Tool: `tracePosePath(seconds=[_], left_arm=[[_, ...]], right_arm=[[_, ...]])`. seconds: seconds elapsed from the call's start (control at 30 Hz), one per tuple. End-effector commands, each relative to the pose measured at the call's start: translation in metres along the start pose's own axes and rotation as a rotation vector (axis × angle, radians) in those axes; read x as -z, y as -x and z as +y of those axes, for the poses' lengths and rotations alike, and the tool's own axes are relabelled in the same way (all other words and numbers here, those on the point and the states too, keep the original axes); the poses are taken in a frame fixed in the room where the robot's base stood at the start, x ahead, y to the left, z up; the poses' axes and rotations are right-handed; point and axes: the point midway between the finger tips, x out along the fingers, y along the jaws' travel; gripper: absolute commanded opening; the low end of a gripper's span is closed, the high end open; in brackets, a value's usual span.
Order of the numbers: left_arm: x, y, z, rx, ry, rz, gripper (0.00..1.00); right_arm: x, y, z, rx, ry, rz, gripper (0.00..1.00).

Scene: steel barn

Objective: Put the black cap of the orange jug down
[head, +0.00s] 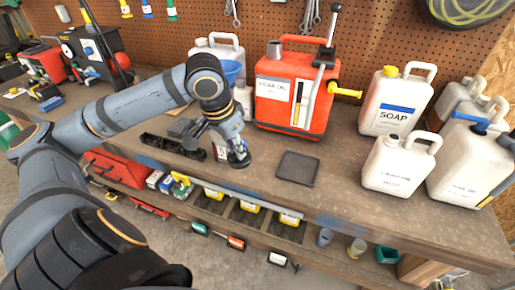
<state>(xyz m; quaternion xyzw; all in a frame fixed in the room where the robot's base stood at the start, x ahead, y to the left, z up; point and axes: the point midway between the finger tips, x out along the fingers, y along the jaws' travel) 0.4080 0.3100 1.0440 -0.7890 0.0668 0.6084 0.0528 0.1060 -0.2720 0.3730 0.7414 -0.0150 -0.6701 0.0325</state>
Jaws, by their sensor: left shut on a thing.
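The orange jug (322,103) stands upright on the workbench, its white label facing me. A grey neck or spout (273,50) shows at its top left, with no black cap visible on it. My left gripper (238,157) is in front of the jug and to its left, pointing down above the bench. It is shut on a small dark thing at its fingertips, which appears to be the black cap; the fingers hide most of it. A dark square mat (298,168) lies flat on the bench just right of the gripper. My right gripper is out of view.
White jugs, including a SOAP jug (395,103) and a smaller one (399,164), crowd the right. A black rack (172,146) lies left of the gripper. The bench's front edge is close, with shelf bins below. Bare bench surrounds the mat.

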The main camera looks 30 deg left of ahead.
Motion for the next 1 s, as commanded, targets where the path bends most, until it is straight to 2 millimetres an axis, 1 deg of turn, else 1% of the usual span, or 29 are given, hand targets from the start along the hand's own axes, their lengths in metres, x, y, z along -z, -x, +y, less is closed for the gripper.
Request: tracePosePath(seconds=[0.03,0.2,0.23,0.27,0.4,0.53,0.6,0.7,0.73,0.83,1.0], left_arm=[[0.005,0.004,0.002,-0.012,0.001,0.000,0.00],[0.011,-0.004,0.002,-0.012,0.017,-0.009,0.00],[0.015,-0.011,-0.001,-0.010,0.018,-0.002,0.00],[0.018,-0.014,-0.002,-0.009,0.017,0.001,0.00],[0.029,-0.025,-0.004,-0.011,0.017,-0.005,0.00],[0.048,-0.042,-0.010,-0.012,0.016,-0.008,0.00],[0.054,-0.067,-0.015,-0.010,0.017,-0.009,0.00],[0.063,-0.089,-0.020,-0.005,0.016,-0.007,0.00],[0.065,-0.093,-0.021,-0.005,0.014,-0.008,0.00],[0.071,-0.099,-0.024,-0.002,0.014,-0.008,0.00],[0.073,-0.102,-0.025,-0.001,0.014,-0.006,0.00]], right_arm=[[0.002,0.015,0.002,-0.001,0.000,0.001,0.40],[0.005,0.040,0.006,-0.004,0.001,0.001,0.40],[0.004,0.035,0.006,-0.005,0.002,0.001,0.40],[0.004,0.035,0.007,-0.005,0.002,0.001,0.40],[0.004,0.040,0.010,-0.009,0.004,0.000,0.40],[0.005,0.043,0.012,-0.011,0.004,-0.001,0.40],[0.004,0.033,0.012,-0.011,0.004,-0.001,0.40],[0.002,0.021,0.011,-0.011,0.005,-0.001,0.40],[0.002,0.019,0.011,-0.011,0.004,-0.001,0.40],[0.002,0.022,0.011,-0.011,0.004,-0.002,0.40],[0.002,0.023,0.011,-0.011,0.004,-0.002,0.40]])
